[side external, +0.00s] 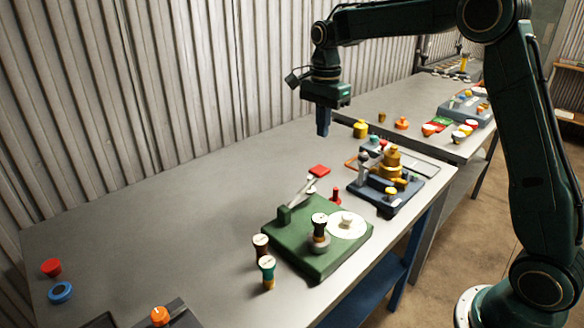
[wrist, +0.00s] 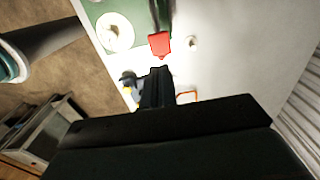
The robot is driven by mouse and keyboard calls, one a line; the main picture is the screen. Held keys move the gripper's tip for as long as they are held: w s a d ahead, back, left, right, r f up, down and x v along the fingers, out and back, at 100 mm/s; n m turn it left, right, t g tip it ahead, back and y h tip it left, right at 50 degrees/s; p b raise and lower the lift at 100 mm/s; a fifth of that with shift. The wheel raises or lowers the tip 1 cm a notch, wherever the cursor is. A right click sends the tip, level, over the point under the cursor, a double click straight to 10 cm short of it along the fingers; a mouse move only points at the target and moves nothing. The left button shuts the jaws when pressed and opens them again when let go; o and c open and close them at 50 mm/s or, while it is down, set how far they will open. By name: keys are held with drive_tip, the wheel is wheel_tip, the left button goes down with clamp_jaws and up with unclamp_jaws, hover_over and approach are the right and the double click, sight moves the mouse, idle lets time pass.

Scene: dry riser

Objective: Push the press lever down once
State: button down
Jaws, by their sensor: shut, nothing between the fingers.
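The press lever (side external: 304,188) is a light bar rising at a slant from a green base (side external: 290,246), with a red paddle (side external: 319,171) at its raised end. In the wrist view the red paddle (wrist: 159,44) shows just beyond my fingertips, with the bar running up from it. My gripper (side external: 323,134) is shut and empty, pointing down, above and apart from the paddle. It also shows in the wrist view (wrist: 160,72). A white disc (side external: 347,225) and a dark-topped stamp-like handle (side external: 320,226) sit on the green base.
Two small stamps (side external: 267,267) stand by the base's front left. A dark blue fixture with brass parts (side external: 390,162) and a small red peg (side external: 336,195) are to the right. Red (side external: 51,267) and blue (side external: 60,291) round pieces lie far left. The grey table's middle is clear.

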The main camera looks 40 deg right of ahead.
sight(321, 169)
wheel_tip(321, 169, down, 9)
drive_tip(key=shift+f, duration=0.1)
idle(0.4)
drive_tip(key=shift+d, duration=0.1)
drive_tip(key=shift+d+f+y, duration=0.45)
drive_tip(key=shift+f+y, duration=0.15)
drive_tip(key=shift+f, duration=0.2)
drive_tip(key=shift+d+f+y, duration=0.45)
drive_tip(key=shift+f+y, duration=0.15)
drive_tip(key=shift+f, duration=0.15)
drive_tip(key=shift+s+d+f, duration=0.1)
drive_tip(key=shift+d+f, duration=0.15)
drive_tip(key=shift+f, duration=0.75)
drive_tip(key=shift+d+f, duration=0.25)
drive_tip(key=shift+f, duration=0.7)
drive_tip(key=d+v, duration=0.3)
drive_tip(key=v, duration=1.1)
